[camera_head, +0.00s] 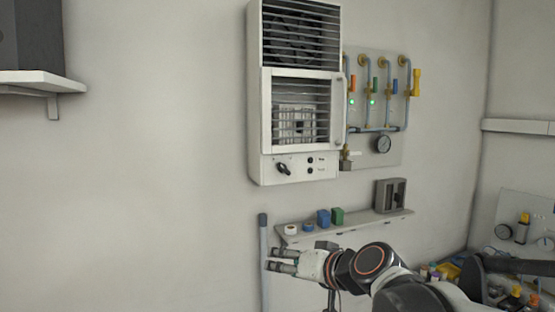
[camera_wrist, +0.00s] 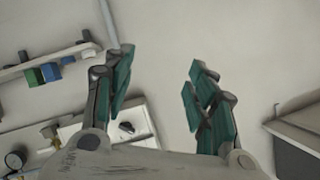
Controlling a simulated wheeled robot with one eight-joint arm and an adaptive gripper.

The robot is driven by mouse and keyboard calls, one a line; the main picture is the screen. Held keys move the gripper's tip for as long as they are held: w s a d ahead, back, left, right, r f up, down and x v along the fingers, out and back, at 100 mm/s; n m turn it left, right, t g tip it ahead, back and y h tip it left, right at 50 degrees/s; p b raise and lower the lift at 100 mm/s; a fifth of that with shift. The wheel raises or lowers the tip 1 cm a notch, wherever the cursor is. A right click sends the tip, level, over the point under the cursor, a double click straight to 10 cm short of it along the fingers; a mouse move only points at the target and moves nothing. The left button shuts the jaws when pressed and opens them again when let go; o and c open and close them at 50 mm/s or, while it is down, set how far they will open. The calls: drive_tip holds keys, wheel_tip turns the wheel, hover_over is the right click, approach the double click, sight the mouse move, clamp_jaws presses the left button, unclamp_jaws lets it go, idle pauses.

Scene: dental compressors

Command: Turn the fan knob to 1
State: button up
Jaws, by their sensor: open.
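The fan unit (camera_head: 296,170) is a white wall box with a dark grille on top and a barred opening below. Its black fan knob (camera_head: 284,168) sits at the lower left of the front panel, beside small dark controls. The knob also shows in the wrist view (camera_wrist: 127,127), just beyond the left finger. My gripper (camera_head: 272,259) is open and empty, below the fan unit and a little left of it, apart from the knob. Its two green-padded fingers show spread in the wrist view (camera_wrist: 160,90). The knob's markings are too small to read.
A narrow shelf (camera_head: 364,224) below the fan unit bears small blue and green boxes (camera_head: 337,215) and a grey box. A grey vertical pole (camera_head: 263,240) stands near my gripper. A pipe panel with a gauge (camera_head: 382,144) is right of the fan.

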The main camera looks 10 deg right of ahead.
drive_tip(key=w+d+r+m+t+p, duration=0.2)
drive_tip(key=w+d+r+t+p, duration=0.1)
drive_tip(key=w+r, duration=0.5)
drive_tip(key=m+t+h+p, duration=0.2)
drive_tip(key=m+p, duration=0.1)
drive_tip(key=p, duration=0.2)
approach(285, 170)
drive_tip(key=w, duration=0.3)
drive_tip(key=w+a, duration=0.1)
drive_tip(key=w, duration=0.5)
drive_tip(key=shift+w+a+f, duration=0.15)
drive_tip(key=shift+a, duration=0.2)
drive_tip(key=shift+c, duration=0.3)
drive_tip(key=c, duration=0.7)
